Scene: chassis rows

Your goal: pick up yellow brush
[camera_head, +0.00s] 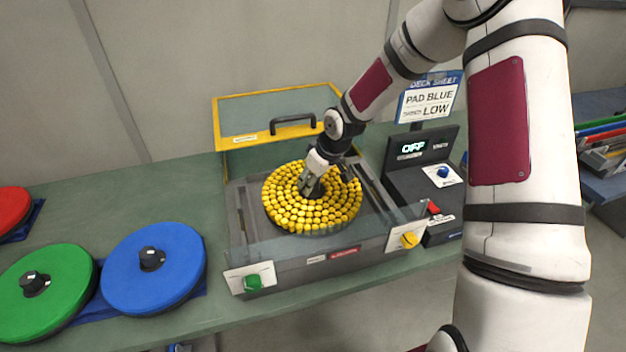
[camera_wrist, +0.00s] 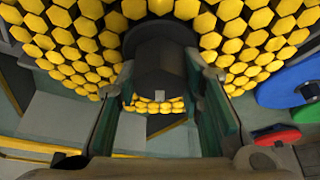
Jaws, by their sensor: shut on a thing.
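The yellow brush (camera_head: 290,212) is a round disc covered in yellow hexagonal tufts, with a dark hub at its centre. It sits in the open grey machine tray in the head view. Its yellow tufts (camera_wrist: 75,40) fill the upper part of the wrist view. My gripper (camera_head: 312,188) is at the centre of the disc. In the wrist view, my gripper (camera_wrist: 165,95) has its two fingers on either side of the dark hub (camera_wrist: 160,65), shut on it. I cannot tell from these frames whether the disc is raised off the tray.
The machine (camera_head: 345,262) has a raised yellow-framed lid (camera_head: 235,140) behind and a control box reading OFF (camera_head: 412,147) at right. A sign (camera_head: 428,100) reads PAD BLUE, LOW. Blue (camera_head: 180,270), green (camera_head: 65,290) and red (camera_head: 10,207) discs lie on the bench at left.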

